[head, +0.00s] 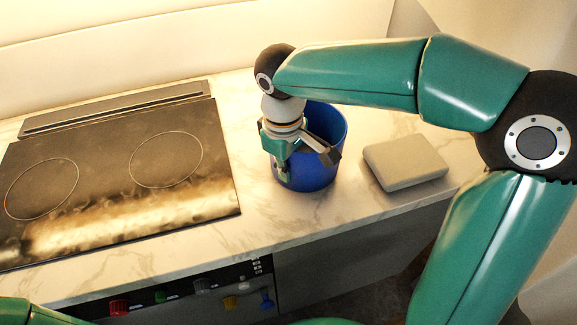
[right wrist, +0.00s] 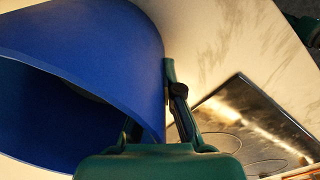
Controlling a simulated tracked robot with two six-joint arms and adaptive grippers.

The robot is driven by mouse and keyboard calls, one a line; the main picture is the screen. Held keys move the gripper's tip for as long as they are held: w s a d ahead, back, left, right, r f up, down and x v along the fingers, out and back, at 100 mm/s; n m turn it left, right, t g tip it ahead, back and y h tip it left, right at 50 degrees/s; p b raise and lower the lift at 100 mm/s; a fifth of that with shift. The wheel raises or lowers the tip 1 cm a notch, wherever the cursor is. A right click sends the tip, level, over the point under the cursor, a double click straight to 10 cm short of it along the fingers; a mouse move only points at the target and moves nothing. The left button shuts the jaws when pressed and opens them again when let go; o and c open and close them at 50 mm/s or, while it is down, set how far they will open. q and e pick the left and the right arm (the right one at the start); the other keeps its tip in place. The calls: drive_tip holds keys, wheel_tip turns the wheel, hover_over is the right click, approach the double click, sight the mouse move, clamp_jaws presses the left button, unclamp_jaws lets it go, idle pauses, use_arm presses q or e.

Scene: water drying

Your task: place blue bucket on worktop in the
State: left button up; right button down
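The blue bucket (head: 318,172) is upright at the worktop (head: 400,115), just right of the hob, and appears to rest on it. My right gripper (head: 283,168) reaches down over the bucket's left side. In the right wrist view, the blue bucket (right wrist: 90,35) fills the upper left. There the right gripper (right wrist: 158,110) straddles the bucket's wall at the rim, one finger against the outside and the other partly hidden on the inside. It looks shut on the wall. My left gripper is not in view.
A black hob (head: 110,180) fills the left of the worktop. A grey rounded block (head: 405,162) lies right of the bucket. Coloured knobs (head: 119,307) line the front below the worktop edge. Marble behind the bucket and block is free.

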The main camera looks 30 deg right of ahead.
drive_tip(key=c, duration=1.3)
unclamp_jaws()
drive_tip(key=r, duration=0.4)
drive_tip(key=r+p, duration=0.1)
drive_tip(key=r, duration=0.7)
drive_tip(key=shift+s+a+r, duration=0.1)
drive_tip(key=shift+a, duration=0.15)
